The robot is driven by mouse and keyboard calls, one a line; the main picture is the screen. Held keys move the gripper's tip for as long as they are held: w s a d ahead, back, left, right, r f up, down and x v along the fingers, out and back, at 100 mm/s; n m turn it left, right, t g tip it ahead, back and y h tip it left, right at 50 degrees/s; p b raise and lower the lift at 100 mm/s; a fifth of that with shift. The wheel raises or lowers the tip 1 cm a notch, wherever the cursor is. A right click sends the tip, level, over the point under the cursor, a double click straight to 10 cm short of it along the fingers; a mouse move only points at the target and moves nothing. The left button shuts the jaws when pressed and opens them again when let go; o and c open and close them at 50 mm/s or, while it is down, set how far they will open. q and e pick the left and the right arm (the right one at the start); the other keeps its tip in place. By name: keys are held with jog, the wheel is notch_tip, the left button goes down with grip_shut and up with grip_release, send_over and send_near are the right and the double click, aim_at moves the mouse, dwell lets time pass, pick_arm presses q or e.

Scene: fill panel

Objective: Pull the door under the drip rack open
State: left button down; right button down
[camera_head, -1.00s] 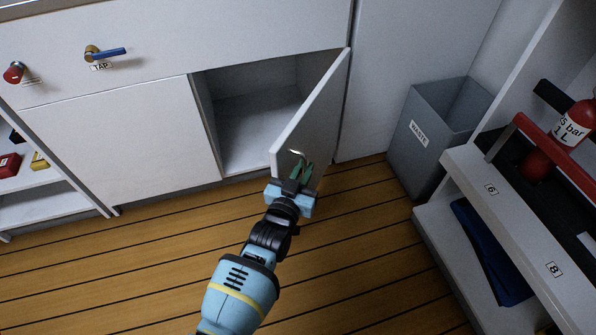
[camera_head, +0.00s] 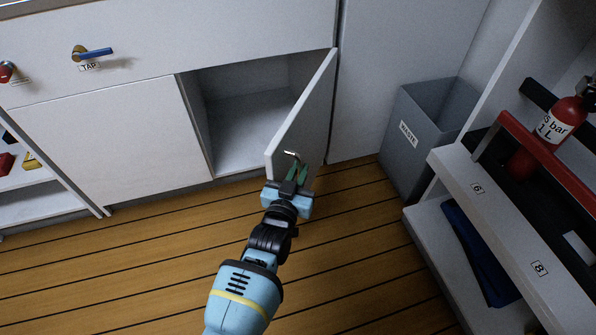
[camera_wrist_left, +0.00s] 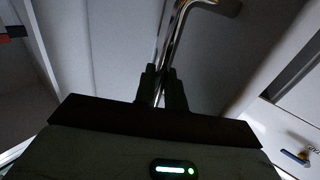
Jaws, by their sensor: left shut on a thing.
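The white cabinet door (camera_head: 312,120) stands open, hinged on its right side and swung out towards me. Behind it the dark cabinet opening (camera_head: 238,115) shows a bare inside. My left gripper (camera_head: 296,172) is at the door's free edge, shut on the metal door handle (camera_head: 292,154). In the left wrist view the bent, shiny handle (camera_wrist_left: 174,40) runs down between the two dark fingers (camera_wrist_left: 161,88). The drip rack is not clearly in view. My right gripper does not show.
A grey waste bin (camera_head: 402,145) stands right of the door. Further right is a white shelf unit (camera_head: 500,215) with a red bottle (camera_head: 560,122). A blue tap lever (camera_head: 95,53) sticks out at upper left. The wooden floor (camera_head: 150,260) in front is clear.

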pick_arm(q)
jog(key=c, duration=1.6)
grip_release()
jog(key=shift+o, duration=0.2)
jog(key=shift+s+a, duration=0.1)
jog(key=shift+s, duration=0.2)
jog(key=p+v, duration=0.2)
jog(key=v, duration=0.3)
jog(key=shift+s+a+r+p, duration=0.1)
jog(key=shift+s+p, duration=0.25)
jog(key=shift+s+a, duration=0.15)
jog(key=shift+s, duration=0.55)
jog(key=shift+c, duration=0.4)
